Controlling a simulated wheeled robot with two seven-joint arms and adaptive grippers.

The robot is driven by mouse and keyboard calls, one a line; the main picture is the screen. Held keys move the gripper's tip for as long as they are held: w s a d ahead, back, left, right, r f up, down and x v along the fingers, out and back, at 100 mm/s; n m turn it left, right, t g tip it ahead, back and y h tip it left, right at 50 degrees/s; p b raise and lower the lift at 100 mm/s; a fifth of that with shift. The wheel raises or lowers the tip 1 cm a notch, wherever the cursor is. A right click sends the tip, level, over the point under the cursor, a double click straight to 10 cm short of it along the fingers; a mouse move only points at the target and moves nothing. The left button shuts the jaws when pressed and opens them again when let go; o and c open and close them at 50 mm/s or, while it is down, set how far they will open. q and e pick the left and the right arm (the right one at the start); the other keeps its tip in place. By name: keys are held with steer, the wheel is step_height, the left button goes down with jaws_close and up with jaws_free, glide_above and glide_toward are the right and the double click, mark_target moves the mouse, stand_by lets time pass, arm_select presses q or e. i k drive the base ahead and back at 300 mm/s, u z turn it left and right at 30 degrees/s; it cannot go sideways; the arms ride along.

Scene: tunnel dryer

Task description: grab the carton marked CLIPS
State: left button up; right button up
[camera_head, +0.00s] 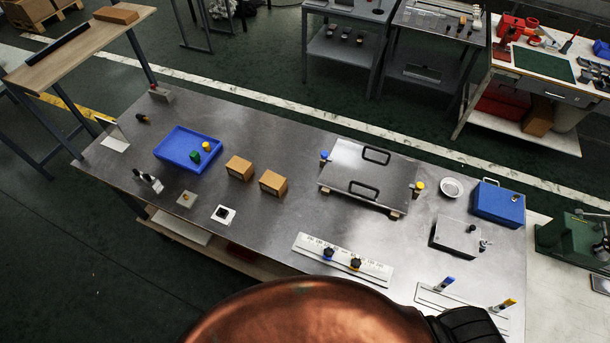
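Two small brown cartons stand close together on the steel table, left of its middle. One carton (239,167) is farther back and to the left. The other carton (273,183) is nearer and to the right, and shows a pale label on its front face. The print on the labels is too small to read, so I cannot tell which one is marked CLIPS. Neither gripper is in view, and nothing is touching the cartons.
A blue tray (163,154) with a green and a yellow piece lies left of the cartons. A steel plate with two black handles (345,170) is to their right. A white rail with knobs (310,245) is at the front. A blue box (498,207) is far right.

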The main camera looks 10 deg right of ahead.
mark_target(274, 184)
steer(key=z, duration=2.1)
steer(key=k, duration=1.45)
steer(key=u, duration=1.4)
steer(key=i, duration=0.5)
steer(key=z, duration=0.05)
